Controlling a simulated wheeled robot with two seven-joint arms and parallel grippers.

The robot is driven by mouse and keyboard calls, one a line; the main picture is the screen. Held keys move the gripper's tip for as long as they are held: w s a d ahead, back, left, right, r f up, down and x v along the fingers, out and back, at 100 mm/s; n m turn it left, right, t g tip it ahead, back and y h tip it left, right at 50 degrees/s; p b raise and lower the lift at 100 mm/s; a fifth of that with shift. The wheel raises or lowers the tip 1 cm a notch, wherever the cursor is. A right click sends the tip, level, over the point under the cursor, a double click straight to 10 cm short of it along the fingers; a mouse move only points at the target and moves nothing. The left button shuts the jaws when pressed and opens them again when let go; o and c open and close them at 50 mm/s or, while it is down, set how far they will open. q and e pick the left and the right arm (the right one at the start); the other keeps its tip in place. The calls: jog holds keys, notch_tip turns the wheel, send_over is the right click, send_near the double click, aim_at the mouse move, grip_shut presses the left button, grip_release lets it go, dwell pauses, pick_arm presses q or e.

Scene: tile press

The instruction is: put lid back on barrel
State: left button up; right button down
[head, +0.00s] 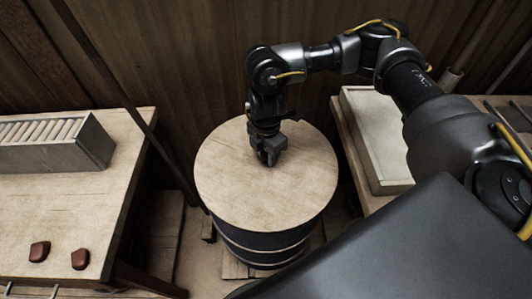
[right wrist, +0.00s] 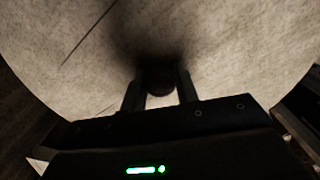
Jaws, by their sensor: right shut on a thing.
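The round pale wooden lid (head: 225,180) lies over the top of the dark barrel (head: 258,247), which stands on the floor between two tables. The lid looks level and covers the barrel's mouth; whether it is fully seated I cannot tell. My right gripper (head: 268,158) points down at the middle of the lid. In the right wrist view its two fingers (right wrist: 160,92) are shut on a small dark knob (right wrist: 158,79) at the lid's centre. The lid (right wrist: 230,40) fills most of that view. My left gripper is not in view.
A wooden table (head: 60,210) on the left bears a grey box (head: 60,155) with several pale slats and two small red-brown pieces (head: 40,251). A pale shallow box (head: 375,145) stands on the right table. Boards lie on the floor around the barrel.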

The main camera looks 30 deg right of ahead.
jog(key=shift+p, duration=0.3)
dwell(0.5)
jog(key=c, duration=0.5)
grip_release()
notch_tip(320, 180, up, 7)
jog(key=p, duration=0.8)
dwell(0.4)
grip_shut()
dwell(0.6)
